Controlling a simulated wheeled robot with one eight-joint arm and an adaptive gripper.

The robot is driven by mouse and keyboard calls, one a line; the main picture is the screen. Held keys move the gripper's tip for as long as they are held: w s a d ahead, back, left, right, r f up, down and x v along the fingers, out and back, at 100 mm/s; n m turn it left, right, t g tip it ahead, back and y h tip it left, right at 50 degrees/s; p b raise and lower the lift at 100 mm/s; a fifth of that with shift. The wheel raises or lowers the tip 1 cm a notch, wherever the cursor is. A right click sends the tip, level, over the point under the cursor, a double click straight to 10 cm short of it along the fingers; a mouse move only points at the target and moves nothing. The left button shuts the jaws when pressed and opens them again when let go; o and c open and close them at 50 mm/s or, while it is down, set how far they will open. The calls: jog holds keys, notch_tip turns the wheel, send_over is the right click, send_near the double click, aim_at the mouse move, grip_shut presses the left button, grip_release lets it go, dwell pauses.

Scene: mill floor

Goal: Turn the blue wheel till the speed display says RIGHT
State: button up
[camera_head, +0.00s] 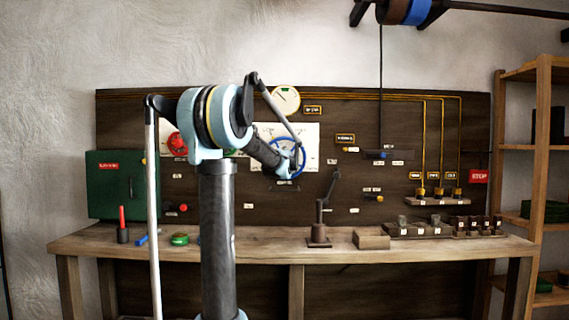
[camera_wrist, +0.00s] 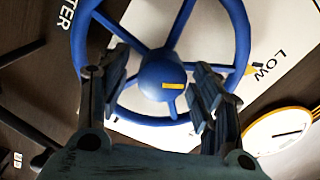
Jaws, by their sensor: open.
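The blue wheel (camera_head: 304,157) is on a white panel of the dark back board, partly hidden behind my arm's end. In the wrist view the wheel (camera_wrist: 243,40) fills the upper middle, with spokes and a round hub bearing a yellow mark. My gripper (camera_wrist: 162,78) is open, one finger on each side of the hub as seen from the wrist. I cannot tell whether either finger touches the wheel.
The white panel reads LOW (camera_wrist: 269,66) near the wheel. A wooden bench (camera_head: 270,252) runs below the board, carrying a lever stand (camera_head: 319,236) and a wooden block (camera_head: 371,239). A green box (camera_head: 115,184) is at left, a red STOP sign (camera_head: 479,176) at right.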

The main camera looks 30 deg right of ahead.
jog(key=v, duration=1.1)
jog(key=shift+s+a, duration=0.1)
jog(key=a+f+n+y, duration=0.3)
jog(key=a+f, duration=0.1)
jog(key=a, duration=0.6)
jog(key=a+f+n+g+y, duration=0.1)
jog(key=a+f+n+y, duration=0.3)
jog(key=a, duration=0.6)
jog(key=a+f+n+y, duration=0.3)
jog(key=a+f, duration=0.1)
jog(key=a, duration=0.6)
jog(key=s+a+f+n+g+y, duration=0.1)
jog(key=s+a+f+n+g, duration=0.25)
jog(key=a+f, duration=0.3)
jog(key=s+a+f+n+g+y, duration=0.2)
jog(key=s+a+f, duration=0.3)
jog(key=a+f, duration=0.15)
jog(key=s+a+f+n+g+h, duration=0.2)
jog(key=s+f+g, duration=0.5)
jog(key=s+f, duration=1.1)
jog(key=s+n+h, duration=0.1)
jog(key=s+n, duration=0.1)
jog(key=s, duration=0.2)
jog(key=shift+f+n+h, duration=0.2)
jog(key=shift+n+h, duration=0.1)
jog(key=shift+n, duration=0.05)
jog(key=shift+s, duration=0.15)
